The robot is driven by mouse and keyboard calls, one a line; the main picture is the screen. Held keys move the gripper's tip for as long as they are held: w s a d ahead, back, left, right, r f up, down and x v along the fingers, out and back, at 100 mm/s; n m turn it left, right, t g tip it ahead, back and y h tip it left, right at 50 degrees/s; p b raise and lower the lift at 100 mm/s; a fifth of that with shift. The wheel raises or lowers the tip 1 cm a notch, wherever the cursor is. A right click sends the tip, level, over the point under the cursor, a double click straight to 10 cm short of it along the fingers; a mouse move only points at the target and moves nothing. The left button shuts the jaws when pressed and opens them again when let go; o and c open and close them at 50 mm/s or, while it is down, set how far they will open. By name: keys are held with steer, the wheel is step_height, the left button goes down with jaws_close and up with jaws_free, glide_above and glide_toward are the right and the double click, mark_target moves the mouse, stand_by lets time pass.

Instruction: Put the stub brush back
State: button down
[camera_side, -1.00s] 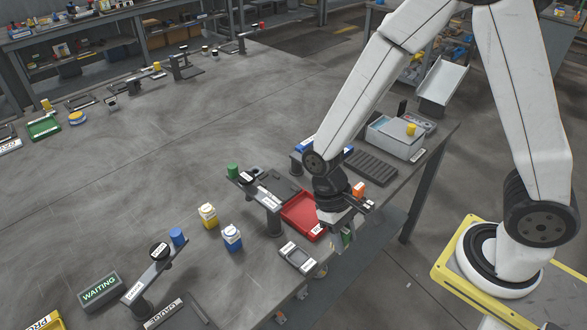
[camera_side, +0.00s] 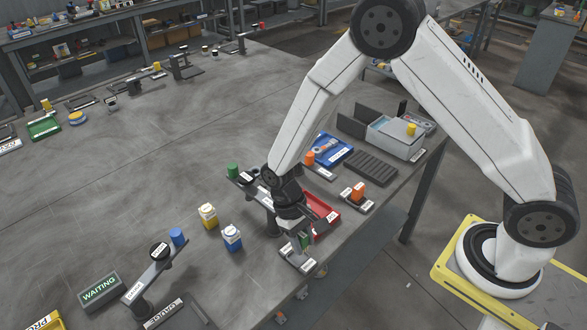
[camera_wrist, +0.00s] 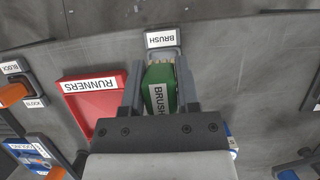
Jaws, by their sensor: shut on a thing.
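My gripper (camera_side: 303,233) is shut on the green stub brush (camera_side: 306,241). In the wrist view, the brush (camera_wrist: 160,88), with a white BRUSH label, sits between the two fingers (camera_wrist: 160,92). The grey brush holder (camera_side: 298,260) is at the table's front edge, close below the brush in the side view. In the wrist view, the holder's BRUSH label (camera_wrist: 161,38) shows just beyond the brush, and the brush covers part of the holder. I cannot tell whether brush and holder touch.
A red RUNNERS tray (camera_wrist: 88,101) lies beside the gripper. An orange piece on a labelled stand (camera_side: 358,190) is to the right. The table's front edge is near.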

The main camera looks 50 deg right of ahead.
steer(key=shift+w+f, duration=0.25)
steer(key=shift+f, duration=1.6)
steer(key=shift+f, duration=0.1)
steer(key=shift+c, duration=1.7)
jaws_free()
steer(key=v, duration=1.2)
